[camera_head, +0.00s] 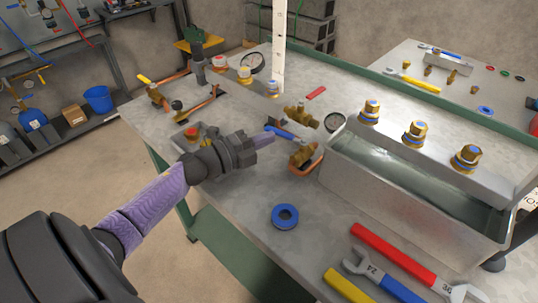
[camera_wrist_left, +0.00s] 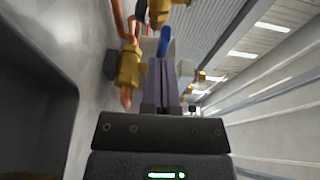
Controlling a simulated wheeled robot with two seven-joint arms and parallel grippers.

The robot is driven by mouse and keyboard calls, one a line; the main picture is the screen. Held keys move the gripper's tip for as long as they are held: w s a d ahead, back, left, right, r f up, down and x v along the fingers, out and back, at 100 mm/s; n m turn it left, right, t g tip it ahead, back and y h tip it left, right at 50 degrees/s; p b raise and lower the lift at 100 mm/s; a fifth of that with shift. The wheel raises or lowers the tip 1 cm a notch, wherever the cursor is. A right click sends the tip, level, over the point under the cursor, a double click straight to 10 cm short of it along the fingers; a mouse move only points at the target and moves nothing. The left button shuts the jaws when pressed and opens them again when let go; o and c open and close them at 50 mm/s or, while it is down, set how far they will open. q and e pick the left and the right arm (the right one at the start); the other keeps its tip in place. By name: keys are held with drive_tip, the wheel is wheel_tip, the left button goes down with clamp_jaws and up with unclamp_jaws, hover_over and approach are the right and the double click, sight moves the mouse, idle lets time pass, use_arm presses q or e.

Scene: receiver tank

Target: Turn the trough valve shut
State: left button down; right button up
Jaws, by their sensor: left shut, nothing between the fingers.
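A brass valve (camera_head: 302,154) with a blue lever (camera_head: 283,132) stands at the left end of the grey metal trough (camera_head: 350,180), above a bent copper pipe (camera_head: 305,169). My left gripper (camera_head: 270,140) is shut and empty, its purple fingers pointing right, close beside the blue lever. I cannot tell if they touch it. My right gripper is out of view.
Brass fittings with blue rings (camera_head: 415,132) line the trough's back ledge. A blue ring (camera_head: 285,216) and wrenches (camera_head: 385,276) lie in front. The bench between them is clear.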

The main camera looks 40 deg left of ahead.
use_arm(q)
drive_tip(key=shift+w+a, duration=0.45)
drive_tip(key=shift+w, duration=0.4)
drive_tip(key=shift+b, duration=0.3)
